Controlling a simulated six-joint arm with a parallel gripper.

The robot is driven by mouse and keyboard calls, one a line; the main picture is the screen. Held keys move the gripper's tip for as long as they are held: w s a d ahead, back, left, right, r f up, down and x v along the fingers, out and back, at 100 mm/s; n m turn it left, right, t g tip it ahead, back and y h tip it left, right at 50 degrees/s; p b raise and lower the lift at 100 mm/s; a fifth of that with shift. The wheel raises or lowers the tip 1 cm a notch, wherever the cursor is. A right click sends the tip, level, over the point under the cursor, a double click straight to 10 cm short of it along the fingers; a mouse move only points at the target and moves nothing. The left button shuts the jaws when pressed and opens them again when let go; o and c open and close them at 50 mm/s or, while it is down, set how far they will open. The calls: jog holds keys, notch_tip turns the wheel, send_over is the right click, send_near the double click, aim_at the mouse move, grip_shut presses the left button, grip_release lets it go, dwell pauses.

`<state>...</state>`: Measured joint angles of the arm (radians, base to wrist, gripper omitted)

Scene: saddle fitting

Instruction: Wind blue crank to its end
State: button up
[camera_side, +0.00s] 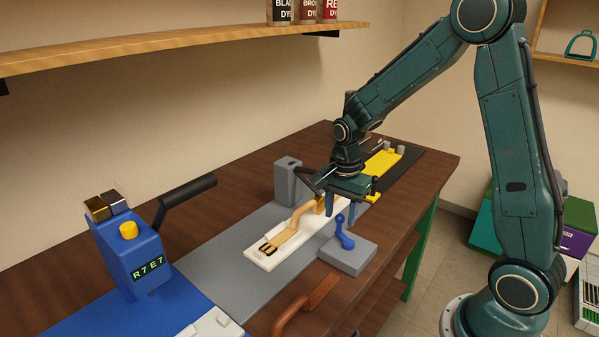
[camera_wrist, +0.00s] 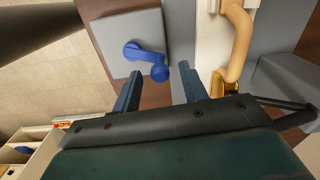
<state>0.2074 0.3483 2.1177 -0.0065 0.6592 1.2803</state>
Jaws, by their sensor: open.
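The blue crank (camera_side: 345,233) stands on a grey block (camera_side: 352,258) near the front edge of the bench. In the wrist view the crank (camera_wrist: 143,53) shows its arm running right and slightly down to a round knob, on the grey block (camera_wrist: 108,30). My gripper (camera_side: 338,208) is over the bench just behind the crank. In the wrist view my gripper (camera_wrist: 158,80) has its two blue fingers apart, with the crank's knob just beyond and between the tips. The fingers appear empty and not touching the crank.
A white board (camera_side: 262,256) with a tan strap (camera_side: 290,229) and buckle lies beside the crank's block. A grey post (camera_side: 288,180) stands behind. A blue machine (camera_side: 133,255) with a black lever is at left. A yellow fixture (camera_side: 383,162) sits at the far end.

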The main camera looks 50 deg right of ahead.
jog(key=shift+f, duration=0.2)
grip_shut()
jog(key=shift+a+n, duration=0.1)
jog(key=shift+n, duration=0.2)
jog(key=n, duration=0.1)
jog(key=a+n, duration=0.1)
jog(key=n, duration=0.1)
jog(key=shift+w, duration=0.15)
jog(key=shift+a+n, duration=0.3)
jog(key=shift+n, duration=0.4)
jog(key=shift+a+n, duration=0.3)
jog(key=shift+n, duration=0.4)
grip_release()
